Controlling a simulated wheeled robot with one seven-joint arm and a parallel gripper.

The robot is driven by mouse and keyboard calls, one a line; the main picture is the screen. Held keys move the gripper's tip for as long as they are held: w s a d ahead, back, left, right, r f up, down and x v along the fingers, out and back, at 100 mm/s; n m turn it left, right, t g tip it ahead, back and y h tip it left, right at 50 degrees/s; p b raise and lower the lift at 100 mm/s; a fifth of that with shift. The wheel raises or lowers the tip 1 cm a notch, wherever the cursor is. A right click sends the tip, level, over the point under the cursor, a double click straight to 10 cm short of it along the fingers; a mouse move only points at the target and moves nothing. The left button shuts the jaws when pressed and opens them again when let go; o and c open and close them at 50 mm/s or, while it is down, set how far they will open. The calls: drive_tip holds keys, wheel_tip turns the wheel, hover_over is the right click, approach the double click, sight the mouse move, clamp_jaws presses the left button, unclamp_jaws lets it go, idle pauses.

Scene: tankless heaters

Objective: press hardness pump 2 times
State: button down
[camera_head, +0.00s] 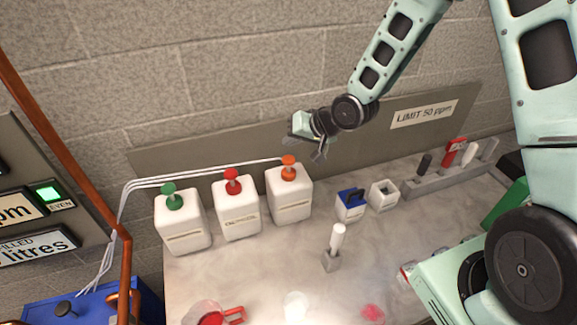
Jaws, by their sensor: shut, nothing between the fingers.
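Three white dispenser bottles stand in a row on the worktop. The left one has a green pump head (173,197), the middle one a red pump head (231,181), and the right one an orange pump head (288,168). Their front labels are too small to read surely, so I cannot tell which is the hardness pump. My gripper (319,157) is shut and empty, with its fingers pointing down. It appears to the right of the orange pump head and slightly higher in the picture, apart from it.
A blue-topped container (350,205) and a small white open box (383,195) stand right of the bottles. A white stick in a grey holder (332,262) stands in front. A grey rack (450,178) is at right. A red-handled vessel (213,316) is at the front edge.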

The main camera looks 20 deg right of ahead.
sight(289, 159)
drive_tip(key=shift+f+b, duration=0.65)
drive_tip(key=shift+f, duration=0.75)
drive_tip(key=shift+f, duration=0.1)
idle(0.8)
drive_tip(key=shift+f+b, duration=0.3)
drive_tip(key=shift+f+b, duration=1)
drive_tip(key=shift+f, duration=0.3)
idle(1.3)
drive_tip(key=shift+r, duration=0.1)
drive_tip(key=shift+r+p, duration=1.45)
drive_tip(key=shift+r, duration=0.2)
drive_tip(key=shift+r, duration=0.1)
drive_tip(key=shift+r+p, duration=2.05)
drive_tip(key=shift+r, duration=0.35)
